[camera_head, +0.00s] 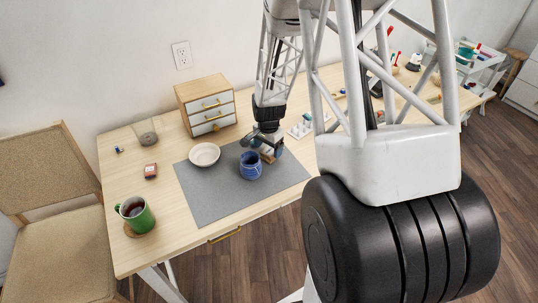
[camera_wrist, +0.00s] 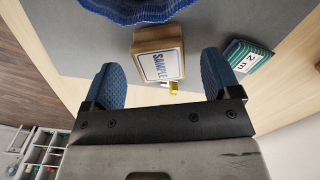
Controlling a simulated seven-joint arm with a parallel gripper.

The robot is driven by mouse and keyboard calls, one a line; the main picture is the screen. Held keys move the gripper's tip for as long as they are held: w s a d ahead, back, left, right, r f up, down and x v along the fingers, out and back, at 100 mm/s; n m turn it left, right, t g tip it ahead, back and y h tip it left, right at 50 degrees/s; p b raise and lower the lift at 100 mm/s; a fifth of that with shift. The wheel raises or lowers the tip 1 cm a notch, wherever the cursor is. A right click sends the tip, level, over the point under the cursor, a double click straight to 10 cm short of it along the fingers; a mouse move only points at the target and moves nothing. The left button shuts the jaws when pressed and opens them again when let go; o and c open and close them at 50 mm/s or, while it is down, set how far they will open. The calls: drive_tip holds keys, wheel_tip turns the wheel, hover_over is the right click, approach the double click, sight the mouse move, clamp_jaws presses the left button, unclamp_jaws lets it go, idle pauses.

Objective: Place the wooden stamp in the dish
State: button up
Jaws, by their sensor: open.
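The wooden stamp (camera_wrist: 158,54) is a small light-brown block with a white label reading "SAMPLE". In the wrist view it lies between and just beyond the two blue fingertips of my gripper (camera_wrist: 161,66), which are spread apart. No contact shows. In the head view the stamp (camera_head: 267,158) is a small brown patch under my gripper (camera_head: 264,148), partly hidden by it, at the back right of the grey mat. The dish (camera_head: 204,153) is a shallow whitish bowl on the mat's back left. It looks empty.
A blue ribbed cup (camera_head: 250,166) stands close to the stamp, towards the dish; its edge also shows in the wrist view (camera_wrist: 140,8). A teal "2 m" item (camera_wrist: 247,58) lies right of the stamp. A wooden drawer box (camera_head: 207,104) stands behind. The grey mat (camera_head: 215,190) is clear in front.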

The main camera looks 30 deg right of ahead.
drive_tip(key=shift+f, duration=1.4)
drive_tip(key=shift+c, duration=0.2)
drive_tip(key=c, duration=1)
drive_tip(key=shift+r, duration=0.2)
drive_tip(key=shift+c, duration=0.2)
drive_tip(key=shift+r, duration=0.75)
drive_tip(key=shift+s+r, duration=0.15)
drive_tip(key=shift+r, duration=0.8)
drive_tip(key=s+a, duration=0.1)
drive_tip(key=s, duration=0.4)
drive_tip(key=s+a+r, duration=0.1)
drive_tip(key=s+a, duration=0.1)
drive_tip(key=s, duration=0.3)
drive_tip(key=s+a, duration=0.1)
drive_tip(key=s, duration=0.4)
drive_tip(key=shift+a+r, duration=0.15)
drive_tip(key=shift+a, duration=0.2)
